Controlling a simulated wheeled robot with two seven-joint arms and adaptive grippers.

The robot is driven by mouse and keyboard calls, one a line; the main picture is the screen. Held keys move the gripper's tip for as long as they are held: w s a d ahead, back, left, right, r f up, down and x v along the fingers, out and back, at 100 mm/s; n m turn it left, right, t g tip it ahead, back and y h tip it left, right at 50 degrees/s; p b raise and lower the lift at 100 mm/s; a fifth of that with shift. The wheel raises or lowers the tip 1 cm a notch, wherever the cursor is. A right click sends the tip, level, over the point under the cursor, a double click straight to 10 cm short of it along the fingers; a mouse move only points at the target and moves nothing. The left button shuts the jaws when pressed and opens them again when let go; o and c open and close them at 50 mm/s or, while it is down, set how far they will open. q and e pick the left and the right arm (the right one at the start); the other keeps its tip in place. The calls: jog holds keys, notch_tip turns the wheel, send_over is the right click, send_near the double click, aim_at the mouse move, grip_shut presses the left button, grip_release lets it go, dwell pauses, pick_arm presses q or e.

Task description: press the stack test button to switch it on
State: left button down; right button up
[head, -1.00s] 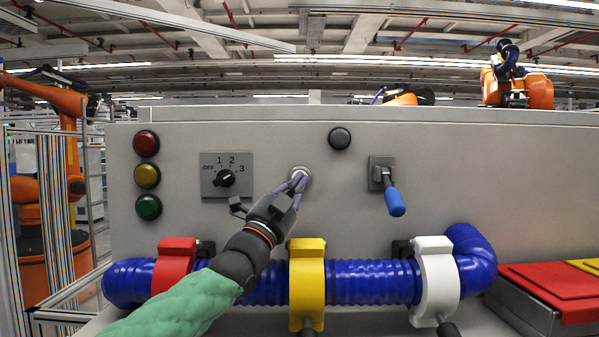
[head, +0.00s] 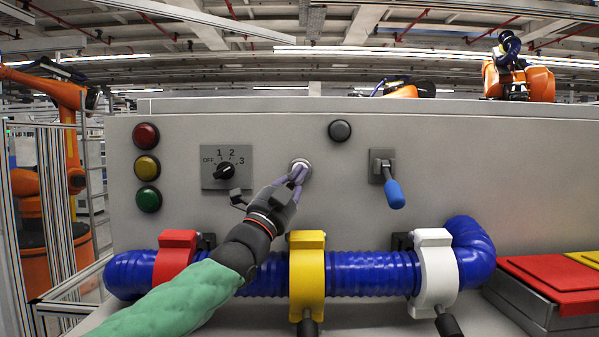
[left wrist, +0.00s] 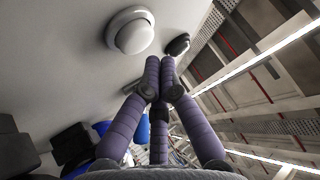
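A round white push button (head: 302,164) in a pale ring sits on the grey panel, right of the rotary switch. No label is readable, so I cannot confirm it is the stack test button. It shows large in the left wrist view (left wrist: 133,34). My left gripper (head: 298,176) is just in front of it, its purple fingers overlapping the button's lower edge. In the left wrist view the fingertips (left wrist: 160,64) are together, empty, and appear apart from the button, to its lower right. My right gripper is not in view.
A dark round button or lamp (head: 340,131) sits up and right of the white one. A rotary switch (head: 226,170) is left, a blue-handled lever (head: 392,190) right.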

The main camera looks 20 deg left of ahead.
pick_arm(q)
jog(key=shift+w, duration=0.2)
dwell(0.5)
jog(key=shift+w+a, duration=0.1)
jog(key=shift+w, duration=0.2)
jog(key=shift+w+a, duration=0.15)
jog(key=shift+w, duration=0.2)
dwell(0.7)
jog(key=shift+s, duration=0.1)
jog(key=shift+s+d+b, duration=0.25)
jog(key=shift+s+b, duration=0.45)
jog(key=shift+s, duration=0.05)
jog(key=s+d+b, duration=0.1)
jog(key=s+b, duration=0.4)
jog(key=shift+s+d+b, duration=0.35)
jog(key=shift+s, duration=0.05)
